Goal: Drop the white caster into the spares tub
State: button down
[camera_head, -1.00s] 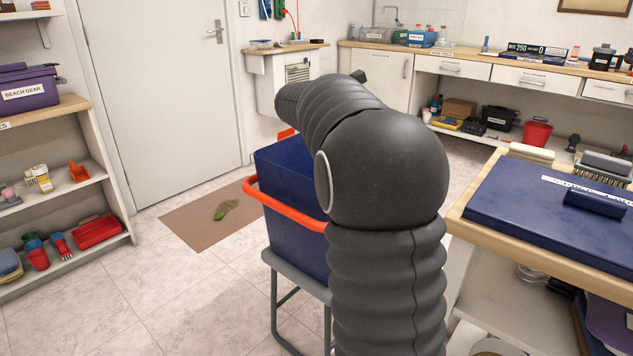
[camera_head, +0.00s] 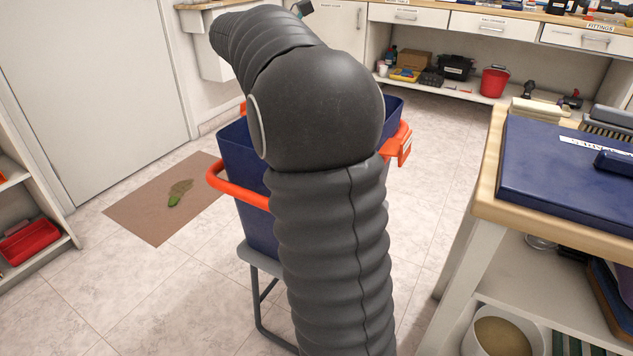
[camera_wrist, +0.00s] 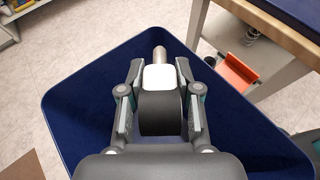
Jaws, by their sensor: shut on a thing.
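The caster (camera_wrist: 158,77) shows in the wrist view with a white body, a metal stem pointing away from me and a dark wheel-like part. My gripper (camera_wrist: 159,72) is shut on it, with one finger on each side. The blue tub (camera_head: 258,228) with orange handles stands on a grey stand, partly hidden behind my arm in the head view. In the wrist view the tub's wall (camera_wrist: 72,112) surrounds the gripper and caster, which are over its opening. The tub's floor is largely hidden by the gripper. My gripper is hidden in the head view.
A wooden workbench (camera_head: 540,231) with a blue lidded case (camera_head: 560,178) stands to the right of the tub. A brown mat (camera_head: 150,218) lies on the floor at left. A red bucket (camera_head: 494,82) sits on the back shelf. Tiled floor between is clear.

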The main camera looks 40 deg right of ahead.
notch_tip(320, 180, down, 4)
jog(key=b, duration=0.3)
jog(key=shift+r, duration=0.2)
jog(key=c, duration=0.7)
grip_release()
jog(key=v, duration=1.2)
jog(key=shift+s, duration=0.1)
